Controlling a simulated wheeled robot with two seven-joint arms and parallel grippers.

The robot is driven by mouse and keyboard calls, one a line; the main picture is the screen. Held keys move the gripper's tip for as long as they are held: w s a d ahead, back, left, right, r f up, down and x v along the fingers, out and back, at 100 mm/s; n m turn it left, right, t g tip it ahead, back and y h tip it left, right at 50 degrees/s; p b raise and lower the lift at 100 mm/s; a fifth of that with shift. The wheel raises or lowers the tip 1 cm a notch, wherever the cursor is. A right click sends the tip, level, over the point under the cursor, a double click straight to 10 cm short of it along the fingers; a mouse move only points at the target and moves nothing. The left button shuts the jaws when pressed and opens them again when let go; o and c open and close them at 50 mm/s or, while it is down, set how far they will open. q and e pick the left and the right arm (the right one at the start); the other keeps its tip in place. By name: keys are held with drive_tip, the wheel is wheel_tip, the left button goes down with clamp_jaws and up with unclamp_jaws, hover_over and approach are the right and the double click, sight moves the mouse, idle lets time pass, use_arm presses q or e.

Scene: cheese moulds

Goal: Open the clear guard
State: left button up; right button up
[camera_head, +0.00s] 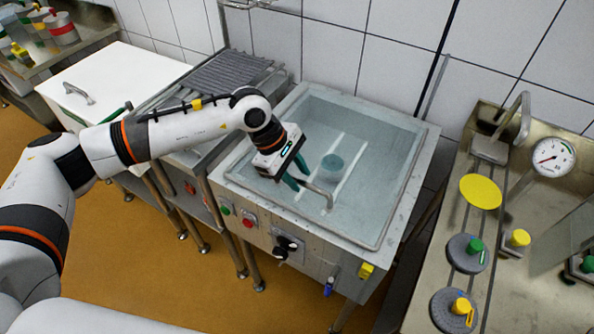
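The clear guard (374,150) is a transparent lid lying flat and closed over the basin of a grey steel machine (280,226) in the middle of the view. Its curved metal handle (325,197) is at the front edge. My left gripper (296,174) reaches in from the left, over the guard's front left part. Its green-tipped fingers are at the left end of the handle, a little apart. Whether they grip the handle cannot be made out. Through the guard I see a teal round mould (333,166) and pale rails. My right gripper is not in view.
A red button (248,222) and black knob (287,246) are on the machine's front. A white lidded chest (115,78) and ribbed rack (213,75) stand left. A steel bench on the right holds a gauge (553,156), yellow disc (480,191) and grey discs (467,254).

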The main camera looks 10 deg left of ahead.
use_arm(q)
drive_tip(key=shift+d+f, duration=0.1)
drive_tip(key=shift+f, duration=0.1)
drive_tip(key=shift+c, duration=0.3)
clamp_jaws()
drive_tip(key=w+d+r+p, duration=0.1)
drive_tip(key=w+r, duration=0.2)
drive_tip(key=r, duration=0.4)
drive_tip(key=w+d+r+g+p, duration=0.1)
drive_tip(key=w+r+p, duration=0.1)
drive_tip(key=w+r, duration=0.2)
drive_tip(key=w+d+r+g+y+p, duration=0.1)
drive_tip(key=w+r, duration=0.2)
drive_tip(key=r, duration=0.8)
drive_tip(key=shift+w+d+n, duration=0.15)
drive_tip(key=shift+w+n, duration=0.15)
